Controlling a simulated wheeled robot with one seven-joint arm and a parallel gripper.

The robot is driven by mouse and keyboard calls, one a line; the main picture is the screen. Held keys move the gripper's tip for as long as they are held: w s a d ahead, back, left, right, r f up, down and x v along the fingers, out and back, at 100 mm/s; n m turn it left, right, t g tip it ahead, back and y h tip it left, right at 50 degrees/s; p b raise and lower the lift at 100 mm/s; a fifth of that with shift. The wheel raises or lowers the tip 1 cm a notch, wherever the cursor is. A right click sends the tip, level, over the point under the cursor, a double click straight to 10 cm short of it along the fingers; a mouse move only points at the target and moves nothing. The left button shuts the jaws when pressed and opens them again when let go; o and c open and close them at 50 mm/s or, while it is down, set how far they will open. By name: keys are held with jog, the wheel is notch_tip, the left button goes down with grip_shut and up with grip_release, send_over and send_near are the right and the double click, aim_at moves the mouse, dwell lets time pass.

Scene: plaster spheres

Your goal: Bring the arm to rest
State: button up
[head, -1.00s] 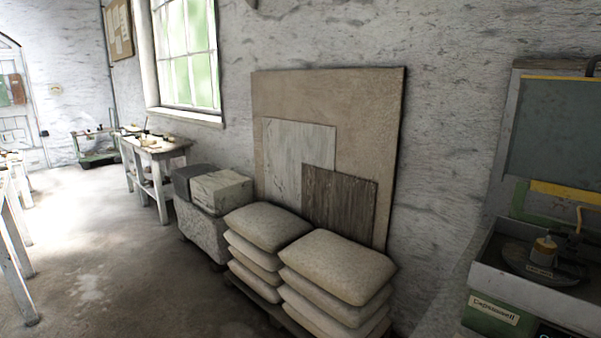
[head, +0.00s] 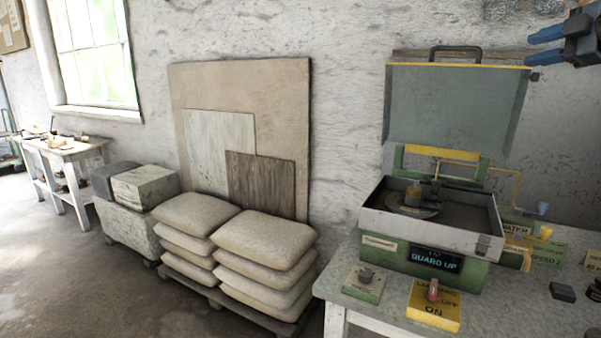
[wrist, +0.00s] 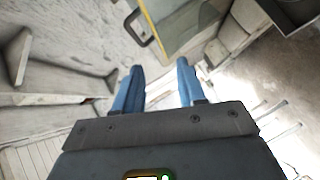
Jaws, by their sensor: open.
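My gripper (head: 551,48) shows at the top right corner of the head view, raised above the bench and beside the machine's lifted guard. Its two blue fingers are apart with nothing between them. In the wrist view the gripper (wrist: 160,88) is open and empty, fingers pointing up the picture. The guard's edge and dark handle (wrist: 140,28) show beyond the fingertips there. Most of my arm is outside the head view.
A green machine (head: 425,255) with a raised guard (head: 455,105) stands on a bench (head: 372,305). A yellow switch box (head: 434,306) sits at its front. Stacked sacks (head: 265,240) on a pallet and leaning boards (head: 240,85) stand to the left. The floor (head: 65,270) at far left is clear.

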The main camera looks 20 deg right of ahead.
jog(key=w+a+f+m, duration=0.2)
jog(key=a+f, duration=0.2)
jog(key=f, duration=0.5)
jog(key=w+a+f+m, duration=0.2)
jog(key=a+f, duration=0.1)
jog(key=f, duration=0.6)
jog(key=w+a+f+m, duration=0.2)
jog(key=a+f, duration=0.2)
jog(key=f, duration=0.5)
jog(key=s+a+f+m+h, duration=0.15)
jog(key=s+a+f, duration=0.25)
jog(key=a+f, duration=0.45)
jog(key=s+a+f+m, duration=0.35)
jog(key=a+f, duration=0.35)
jog(key=f, duration=0.3)
jog(key=s+a+f+m+g, duration=0.1)
jog(key=s+a+f, duration=0.3)
jog(key=s+a, duration=0.45)
jog(key=s+a+f+m, duration=0.1)
jog(key=s+a+f, duration=0.2)
jog(key=s+a, duration=0.55)
jog(key=s+a+r+y, duration=0.1)
jog(key=s+r, duration=0.3)
jog(key=s, duration=0.6)
jog(key=s+a+r+y, duration=0.2)
jog(key=s+a+r, duration=0.1)
jog(key=s, duration=0.8)
jog(key=shift+r+t, duration=0.3)
jog(key=shift+r, duration=0.25)
jog(key=shift+a, duration=0.1)
